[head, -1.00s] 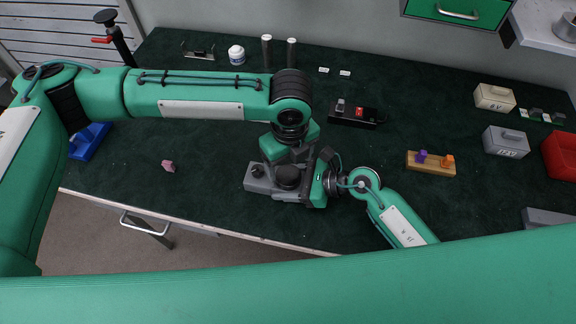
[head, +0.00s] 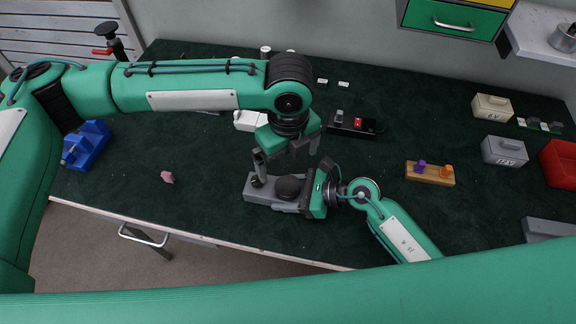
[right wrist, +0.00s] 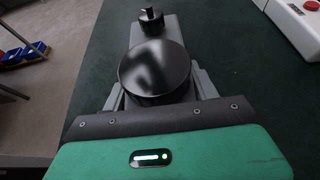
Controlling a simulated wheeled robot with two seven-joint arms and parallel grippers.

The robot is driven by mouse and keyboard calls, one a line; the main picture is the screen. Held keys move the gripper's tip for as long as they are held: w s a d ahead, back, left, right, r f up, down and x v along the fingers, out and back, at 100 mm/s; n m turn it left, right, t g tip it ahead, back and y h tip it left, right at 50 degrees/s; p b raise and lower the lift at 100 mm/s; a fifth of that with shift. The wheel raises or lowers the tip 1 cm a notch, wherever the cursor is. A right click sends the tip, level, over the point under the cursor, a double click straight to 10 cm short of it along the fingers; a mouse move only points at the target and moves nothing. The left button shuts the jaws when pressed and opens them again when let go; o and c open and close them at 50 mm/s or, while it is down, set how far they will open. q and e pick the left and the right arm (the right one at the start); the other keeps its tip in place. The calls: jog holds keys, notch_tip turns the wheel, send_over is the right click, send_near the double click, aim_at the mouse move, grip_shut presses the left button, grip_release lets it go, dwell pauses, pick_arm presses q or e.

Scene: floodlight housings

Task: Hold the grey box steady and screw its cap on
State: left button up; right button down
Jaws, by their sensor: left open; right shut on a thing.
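The grey box (head: 262,194) lies near the front edge of the green table in the head view. A wide black round cap (head: 290,187) sits on its top; whether it is fully seated I cannot tell. My right gripper (head: 308,194) is shut on the end of the box from the right. The right wrist view shows its fingers on both sides of the box (right wrist: 178,29), beside the cap (right wrist: 155,72), with a small black knob (right wrist: 151,20) farther along. My left gripper (head: 287,158) is open and empty above the cap, fingers spread and apart from it.
A white box (head: 247,121) stands behind the left arm. A black switch box (head: 352,125), a wooden block with pegs (head: 430,173), and grey and cream boxes stand to the right. A pink piece (head: 167,177) and a blue holder (head: 87,147) are left. Table around the pink piece is clear.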

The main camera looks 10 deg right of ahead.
pick_arm(q)
notch_tip(320, 180, up, 7)
dwell(0.3)
jog(key=shift+r, duration=0.1)
pick_arm(e)
jog(key=shift+c, duration=1.6)
grip_release()
jog(key=shift+s+d+r, duration=0.15)
jog(key=shift+d, duration=0.3)
jog(key=b+v, duration=0.3)
jog(key=v, duration=0.8)
jog(key=shift+s+d+r, duration=0.15)
jog(key=shift+d+r, duration=0.05)
jog(key=shift+d, duration=0.15)
pick_arm(q)
jog(key=shift+f+b, duration=0.3)
jog(key=shift+f, duration=1.5)
pick_arm(e)
jog(key=shift+s+d+r, duration=0.1)
jog(key=shift+d+r, duration=0.2)
jog(key=shift+d, duration=0.1)
